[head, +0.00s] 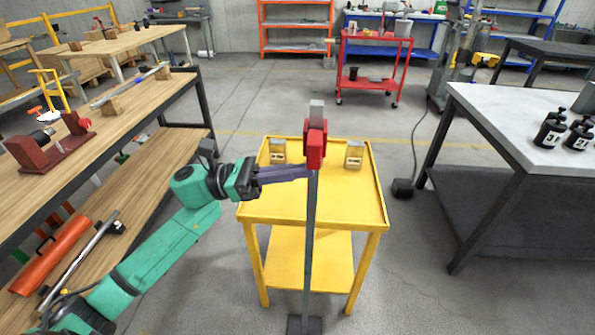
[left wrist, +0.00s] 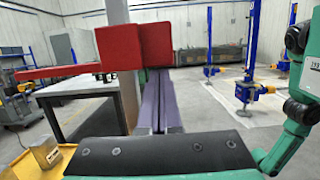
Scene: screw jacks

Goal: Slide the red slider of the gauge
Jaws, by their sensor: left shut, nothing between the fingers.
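The gauge is a tall grey upright post (head: 311,225) on a dark base, in front of the yellow cart. Its red slider (head: 316,146) sits near the top of the post. In the left wrist view the red slider (left wrist: 138,46) is close, with a thin red arm pointing left. My left gripper (head: 309,171) is shut and empty, its long purple-grey fingers reaching right to just below the slider. In the left wrist view the fingertips (left wrist: 158,76) end at the slider's underside; I cannot tell whether they touch. My right gripper is not in view.
A yellow cart (head: 350,208) holds two small labelled blocks (head: 277,151) (head: 354,154). A wooden bench (head: 140,115) stands at left, a grey-topped table (head: 500,125) with dark bottles at right. A red cart (head: 374,65) is behind. Floor between is mostly clear.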

